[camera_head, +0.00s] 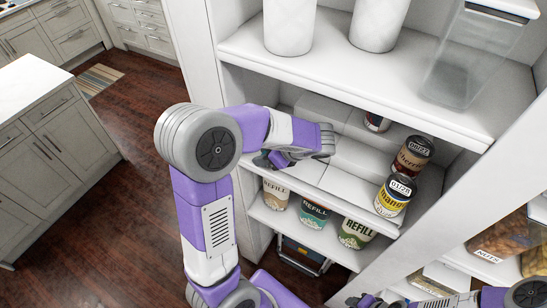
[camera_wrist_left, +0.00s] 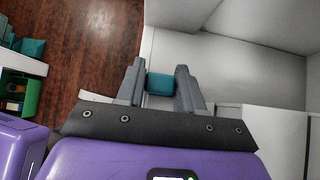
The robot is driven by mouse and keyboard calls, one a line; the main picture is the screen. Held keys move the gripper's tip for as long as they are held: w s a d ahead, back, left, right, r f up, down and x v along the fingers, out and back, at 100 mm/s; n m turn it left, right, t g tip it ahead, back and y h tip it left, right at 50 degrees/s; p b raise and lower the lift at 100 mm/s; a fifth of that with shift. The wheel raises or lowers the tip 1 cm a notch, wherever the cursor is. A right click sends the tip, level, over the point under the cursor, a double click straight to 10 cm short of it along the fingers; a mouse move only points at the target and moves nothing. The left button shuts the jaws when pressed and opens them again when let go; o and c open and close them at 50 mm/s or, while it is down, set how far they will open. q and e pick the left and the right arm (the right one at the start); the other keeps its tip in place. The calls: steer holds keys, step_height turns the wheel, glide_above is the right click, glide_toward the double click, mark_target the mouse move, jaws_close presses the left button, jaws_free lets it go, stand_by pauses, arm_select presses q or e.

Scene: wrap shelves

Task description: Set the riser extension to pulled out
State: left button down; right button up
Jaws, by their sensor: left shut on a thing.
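The white stepped riser (camera_head: 367,160) stands on the middle cabinet shelf, with cans on its right part. I cannot tell how far its extension is pulled out. My left gripper (camera_head: 262,159) is at the riser's left end, its fingers pointing left. In the left wrist view my left gripper (camera_wrist_left: 160,80) is shut on a small teal piece (camera_wrist_left: 160,84) between its fingers. How this piece joins the riser is hidden. My right gripper (camera_head: 368,301) shows only partly at the bottom edge; its jaws are unclear.
A cherry can (camera_head: 413,157) and a mango can (camera_head: 395,196) stand on the riser. Refill tubs, including a teal one (camera_head: 313,214), stand on the shelf below. White canisters (camera_head: 289,25) are above. A door rack with jars is at right.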

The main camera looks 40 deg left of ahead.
arm_select(q)
steer(key=shift+a+r, duration=0.1)
steer(key=shift+a, duration=0.1)
steer(key=c, duration=1)
jaws_free()
steer(key=shift+o, duration=1)
steer(key=shift+a, duration=0.15)
steer(key=shift+d, duration=0.2)
steer(key=shift+d+r, duration=0.15)
steer(key=shift+d, duration=0.05)
steer(key=v, duration=0.6)
steer(key=shift+d+r, duration=0.25)
steer(key=shift+r, duration=0.05)
